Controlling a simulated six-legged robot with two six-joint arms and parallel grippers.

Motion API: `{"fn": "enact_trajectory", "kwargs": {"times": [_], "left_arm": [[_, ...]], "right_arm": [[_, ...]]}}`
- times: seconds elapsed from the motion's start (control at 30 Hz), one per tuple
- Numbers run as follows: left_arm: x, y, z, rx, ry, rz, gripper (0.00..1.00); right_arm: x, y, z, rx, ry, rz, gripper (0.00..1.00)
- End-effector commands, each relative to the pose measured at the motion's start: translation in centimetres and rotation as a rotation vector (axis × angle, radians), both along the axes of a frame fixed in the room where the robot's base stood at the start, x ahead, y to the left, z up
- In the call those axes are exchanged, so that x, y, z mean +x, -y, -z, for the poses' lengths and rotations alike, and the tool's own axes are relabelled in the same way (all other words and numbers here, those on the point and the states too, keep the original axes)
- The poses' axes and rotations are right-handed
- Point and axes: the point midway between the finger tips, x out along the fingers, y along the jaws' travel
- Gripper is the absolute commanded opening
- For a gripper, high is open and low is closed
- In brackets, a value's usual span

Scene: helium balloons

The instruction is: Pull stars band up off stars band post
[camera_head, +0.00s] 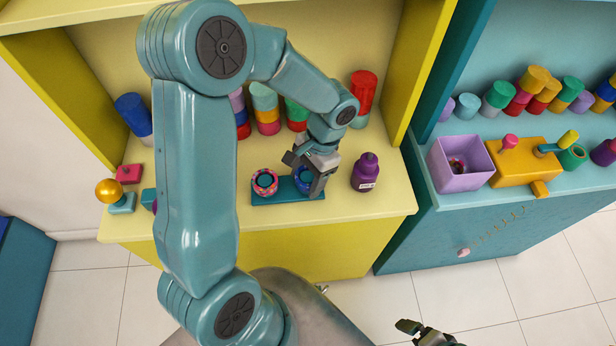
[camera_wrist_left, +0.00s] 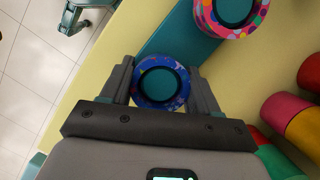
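The stars band, which I take to be the blue patterned ring (camera_head: 301,180), sits around a teal post on the right part of a teal base (camera_head: 275,196). In the left wrist view the blue band (camera_wrist_left: 144,98) shows from above, with the post's round top (camera_wrist_left: 158,85) inside it. My left gripper (camera_head: 311,186) points down there, one finger on each side of the band; whether both fingers press on it is unclear. A pink dotted band (camera_head: 265,182) is around the left post. My right gripper (camera_head: 420,332) is low at the bottom edge, away from the bands.
A purple bottle (camera_head: 366,172) stands just right of the base. Coloured cylinders, including a red one (camera_head: 364,90), stand behind it. A gold ball on a stand (camera_head: 109,191) is at the left. A lilac box (camera_head: 462,184) is on the teal unit at right.

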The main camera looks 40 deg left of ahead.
Motion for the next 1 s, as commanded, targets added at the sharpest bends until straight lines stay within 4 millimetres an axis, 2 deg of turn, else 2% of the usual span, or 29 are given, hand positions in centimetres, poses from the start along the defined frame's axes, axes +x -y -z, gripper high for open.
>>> {"fn": "enact_trajectory", "kwargs": {"times": [0.23, 0.77, 1.0], "left_arm": [[0.0, 0.0, -0.2, 0.000, 0.002, 0.000, 0.17], [0.0, 0.0, -2.0, 0.000, 0.001, 0.000, 0.17], [0.0, 0.0, -2.0, 0.000, 0.001, 0.000, 0.17]], "right_arm": [[0.0, 0.0, -0.2, 0.000, 0.000, 0.000, 1.00], [0.0, 0.0, -1.5, 0.000, 0.000, 0.000, 1.00], [0.0, 0.0, -1.5, 0.000, 0.000, 0.000, 1.00]]}}
